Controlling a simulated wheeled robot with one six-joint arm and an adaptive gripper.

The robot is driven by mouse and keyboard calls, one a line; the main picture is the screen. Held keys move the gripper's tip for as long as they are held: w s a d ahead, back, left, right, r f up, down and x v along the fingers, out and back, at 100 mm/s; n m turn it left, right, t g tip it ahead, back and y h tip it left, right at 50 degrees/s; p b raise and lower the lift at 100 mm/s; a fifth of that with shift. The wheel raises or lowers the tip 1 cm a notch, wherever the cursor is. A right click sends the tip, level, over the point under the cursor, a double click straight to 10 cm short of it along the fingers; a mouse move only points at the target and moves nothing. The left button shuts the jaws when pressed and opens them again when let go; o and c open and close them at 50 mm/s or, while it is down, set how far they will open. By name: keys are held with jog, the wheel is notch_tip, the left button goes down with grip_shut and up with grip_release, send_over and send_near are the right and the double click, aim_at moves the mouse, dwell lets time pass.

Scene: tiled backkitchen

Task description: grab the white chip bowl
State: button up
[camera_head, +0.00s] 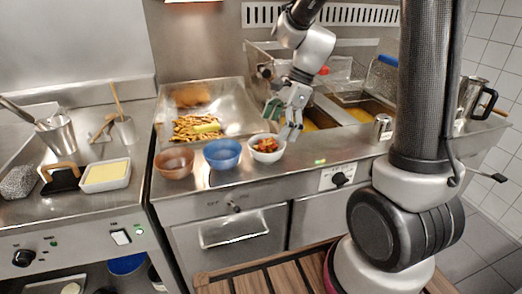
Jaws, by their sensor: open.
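The white chip bowl (267,149) stands on the steel counter near its front edge, with red, orange and green contents inside. It is the rightmost of three bowls in a row. My gripper (290,133) reaches down from above at the bowl's right side. Its jaws are open, with a fingertip close to the bowl's right rim. I cannot tell whether it touches the rim. The bowl appears upright on the counter.
A blue bowl (222,154) stands just left of the white one, and a brown bowl (174,163) further left. Behind them is a tray of fries (228,92). Fryer basins (365,104) lie behind right. A metal shaker (382,128) stands right; counter between is clear.

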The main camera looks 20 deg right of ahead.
aim_at(267, 149)
jog(key=shift+a+m, duration=0.1)
jog(key=shift+m, duration=0.2)
jog(key=shift+a+f, duration=0.1)
jog(key=shift+f, duration=0.2)
jog(key=x, duration=0.7)
jog(key=shift+s+a, duration=0.1)
jog(key=c, duration=0.9)
